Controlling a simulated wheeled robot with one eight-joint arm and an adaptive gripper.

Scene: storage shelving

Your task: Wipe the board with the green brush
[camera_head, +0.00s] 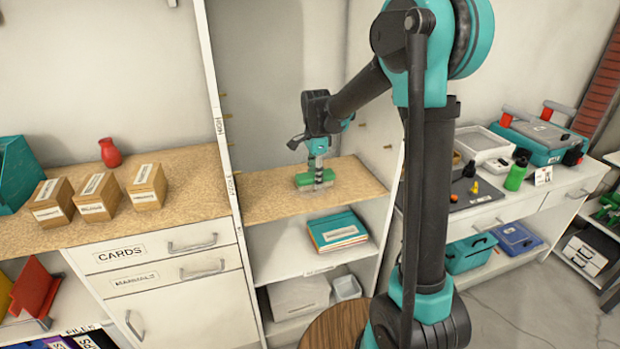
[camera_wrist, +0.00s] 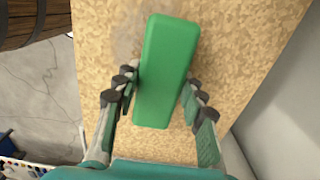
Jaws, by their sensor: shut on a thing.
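The green brush (camera_head: 314,178) is a rounded block with a pale underside, on the speckled tan board (camera_head: 262,205) in the middle bay of the shelving. In the wrist view the green brush (camera_wrist: 167,70) lies lengthwise between my fingers, above the tan board (camera_wrist: 240,40). A greyish smudge (camera_wrist: 122,40) shows on the board to the left of the brush's far end. My gripper (camera_head: 319,180) points down and is shut on the brush; in the wrist view my gripper (camera_wrist: 160,98) has a finger on each side. Whether the brush touches the board is hard to tell.
A white upright panel (camera_head: 222,110) bounds the bay on the left. Several labelled wooden boxes (camera_head: 95,196) and a red vase (camera_head: 110,152) stand on the left counter. Teal folders (camera_head: 337,231) lie on the shelf below. A green bottle (camera_head: 516,174) stands on the right counter.

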